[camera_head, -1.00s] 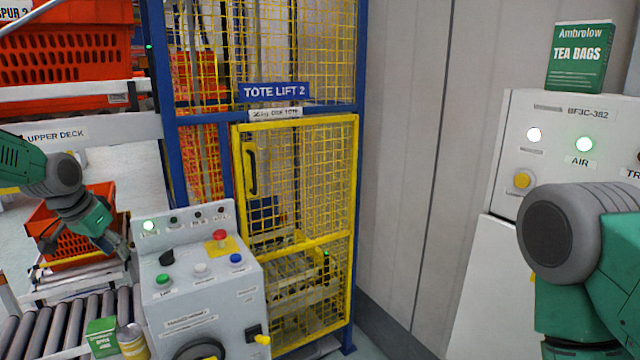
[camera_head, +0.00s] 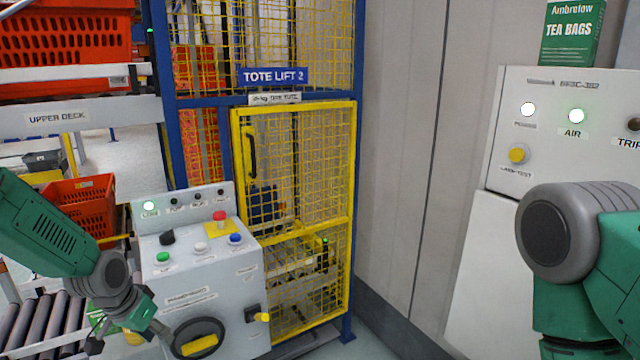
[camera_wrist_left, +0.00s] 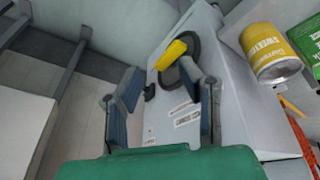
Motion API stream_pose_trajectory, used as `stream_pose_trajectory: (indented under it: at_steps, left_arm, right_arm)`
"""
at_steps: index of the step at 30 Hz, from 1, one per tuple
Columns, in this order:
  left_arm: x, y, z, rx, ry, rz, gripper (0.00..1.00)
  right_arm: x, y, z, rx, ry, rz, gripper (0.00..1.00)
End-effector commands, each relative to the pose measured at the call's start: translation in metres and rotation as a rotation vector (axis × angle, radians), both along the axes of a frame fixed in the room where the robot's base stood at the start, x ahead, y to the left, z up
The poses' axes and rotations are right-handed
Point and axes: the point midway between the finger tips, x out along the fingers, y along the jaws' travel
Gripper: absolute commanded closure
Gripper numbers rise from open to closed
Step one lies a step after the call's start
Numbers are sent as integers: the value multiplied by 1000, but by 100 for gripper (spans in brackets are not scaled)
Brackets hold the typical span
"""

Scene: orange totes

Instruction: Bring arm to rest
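My left arm (camera_head: 60,235) comes in from the left and hangs down in front of the control box. Its gripper (camera_head: 132,335) is low, beside the box's left front corner. In the left wrist view the gripper (camera_wrist_left: 160,88) has its two fingers apart with nothing between them. The grey box front and its black dial with a yellow handle (camera_wrist_left: 172,54) show beyond the fingers. My right arm (camera_head: 580,250) shows at the right edge; its gripper is out of view.
The control box (camera_head: 205,285) carries buttons and a red stop knob (camera_head: 219,216). A roller conveyor (camera_head: 40,325) lies at left. A yellow can (camera_wrist_left: 270,50) and green box (camera_wrist_left: 308,35) are near the gripper. A yellow mesh gate (camera_head: 295,190) stands behind. A tea box (camera_head: 572,32) sits on the right cabinet.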

Motion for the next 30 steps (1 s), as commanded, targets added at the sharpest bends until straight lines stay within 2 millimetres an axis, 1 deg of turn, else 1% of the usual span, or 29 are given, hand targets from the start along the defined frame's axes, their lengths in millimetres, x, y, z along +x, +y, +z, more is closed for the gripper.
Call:
stream_pose_trajectory:
  at_steps: [1, 2, 3, 5, 6, 8, 9, 11, 12, 13, 15, 18, 21, 23, 30]
  left_arm:
    - [-24, -14, -39, -2, 33, -1, 67]
    - [-38, -21, -57, -5, 46, 6, 67]
    - [-58, -31, -80, -6, 63, 14, 67]
    - [-90, -42, -112, -6, 89, 31, 67]
    - [-113, -49, -132, -5, 107, 42, 67]
    - [-150, -57, -159, 1, 132, 61, 67]
    - [-175, -61, -176, 7, 150, 76, 67]
    - [-214, -64, -198, 21, 175, 95, 67]
    - [-239, -66, -210, 32, 191, 110, 67]
    - [-257, -66, -217, 40, 204, 119, 67]
    - [-294, -65, -229, 62, 222, 139, 67]
    - [-333, -61, -237, 92, 239, 159, 67]
    - [-355, -58, -238, 111, 247, 171, 67]
    - [-361, -57, -237, 115, 248, 174, 67]
    - [-363, -56, -235, 117, 247, 177, 67]
  right_arm:
    - [0, 0, -14, 0, 0, 0, 6]
    - [0, 0, -18, 0, 0, 0, 6]
    - [0, 0, -25, 0, 0, 0, 6]
    - [0, 0, -34, 0, 0, 0, 6]
    - [0, 0, -40, 0, 0, 0, 6]
    - [0, 0, -50, 0, 0, 0, 6]
    - [0, 0, -57, 0, 0, 0, 6]
    - [0, 0, -67, 0, 0, 0, 6]
    - [0, 0, -73, 0, 0, 0, 6]
    - [0, 0, -77, 0, 0, 0, 6]
    - [0, 0, -86, 0, 0, 0, 6]
    - [0, 0, -95, 0, 0, 0, 6]
    - [0, 0, -100, 0, 0, 0, 6]
    - [0, 0, -100, 0, 0, 0, 6]
    - [0, 0, -99, 0, 0, 0, 6]
